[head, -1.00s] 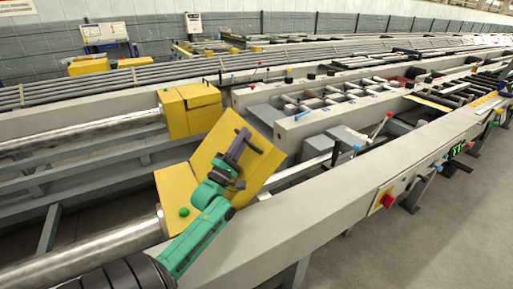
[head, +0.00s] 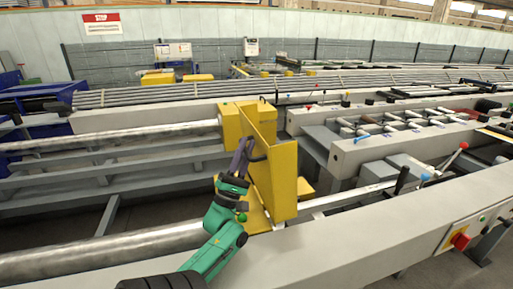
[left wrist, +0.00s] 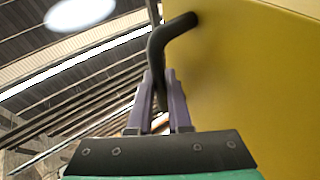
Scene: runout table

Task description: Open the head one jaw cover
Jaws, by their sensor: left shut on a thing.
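The near yellow jaw cover (head: 280,185) stands on edge, close to upright, above its yellow housing (head: 256,220) at the end of the near steel bar. My left gripper (head: 243,150) is at the cover's face, shut on its dark bent handle (head: 258,157). In the left wrist view, the purple fingers (left wrist: 161,100) are on either side of the black handle (left wrist: 160,50), and the yellow cover (left wrist: 250,80) fills the right side. The inside of the housing is mostly hidden by the cover and my arm. My right gripper is not in view.
A second yellow housing (head: 230,128) stands just behind the cover. The near steel bar (head: 110,252) runs left from the near housing. A grey beam (head: 375,222) runs along the front, with a red button (head: 460,240) at right. Levers with coloured knobs stand right of the cover.

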